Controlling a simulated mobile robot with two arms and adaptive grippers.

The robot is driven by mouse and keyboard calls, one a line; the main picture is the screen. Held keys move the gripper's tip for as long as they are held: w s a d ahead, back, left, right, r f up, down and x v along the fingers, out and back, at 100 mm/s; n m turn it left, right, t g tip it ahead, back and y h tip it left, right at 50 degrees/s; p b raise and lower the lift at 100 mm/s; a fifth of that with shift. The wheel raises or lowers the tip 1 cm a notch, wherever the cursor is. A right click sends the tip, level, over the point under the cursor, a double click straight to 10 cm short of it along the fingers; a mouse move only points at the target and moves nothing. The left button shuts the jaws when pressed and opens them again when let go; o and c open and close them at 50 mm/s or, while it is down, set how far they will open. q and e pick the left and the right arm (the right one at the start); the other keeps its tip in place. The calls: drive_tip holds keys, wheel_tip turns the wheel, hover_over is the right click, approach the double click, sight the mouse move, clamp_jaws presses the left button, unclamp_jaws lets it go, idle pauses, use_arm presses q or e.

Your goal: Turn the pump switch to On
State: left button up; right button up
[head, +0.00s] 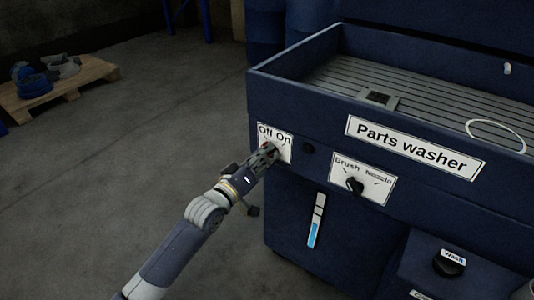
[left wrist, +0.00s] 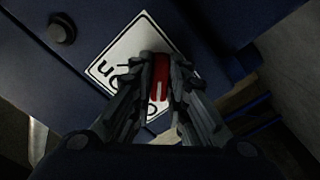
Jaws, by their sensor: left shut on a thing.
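The pump switch (left wrist: 160,78) is a red knob on a white "Off On" plate (head: 276,133) on the front of the dark blue parts washer (head: 310,178). In the left wrist view the plate (left wrist: 118,55) appears turned, with its lettering partly hidden by my fingers. My left gripper (head: 269,150) is at the plate, and in the left wrist view its two fingers (left wrist: 158,88) close on both sides of the red knob. My right gripper is not in view.
A black selector knob (head: 355,185) on the "Brush Nozzle" plate (head: 374,181) is right of the switch. A small dark round button (head: 308,148) sits between them. The ribbed basin (head: 420,97) lies above. A pallet with parts (head: 88,75) stands far left; the floor between is clear.

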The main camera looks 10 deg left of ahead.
use_arm(q)
drive_tip(key=m+p, duration=0.2)
drive_tip(key=m, duration=0.5)
drive_tip(key=m+p, duration=0.2)
drive_tip(key=m, duration=0.5)
drive_tip(key=shift+s+d+m+p, duration=0.1)
drive_tip(key=shift+d+m+p, duration=0.1)
drive_tip(key=shift+m+p, duration=0.2)
drive_tip(key=m, duration=0.3)
drive_tip(key=shift+f, duration=0.1)
drive_tip(key=o, duration=1.5)
drive_tip(key=shift+o, duration=0.2)
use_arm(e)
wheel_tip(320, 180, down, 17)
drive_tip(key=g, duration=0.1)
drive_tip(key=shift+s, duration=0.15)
use_arm(q)
drive_tip(key=shift+s, duration=0.1)
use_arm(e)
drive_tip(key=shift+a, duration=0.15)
use_arm(q)
drive_tip(key=p+v, duration=0.2)
drive_tip(key=v, duration=0.4)
drive_tip(key=shift+s+p, duration=0.3)
drive_tip(key=shift+s, duration=0.1)
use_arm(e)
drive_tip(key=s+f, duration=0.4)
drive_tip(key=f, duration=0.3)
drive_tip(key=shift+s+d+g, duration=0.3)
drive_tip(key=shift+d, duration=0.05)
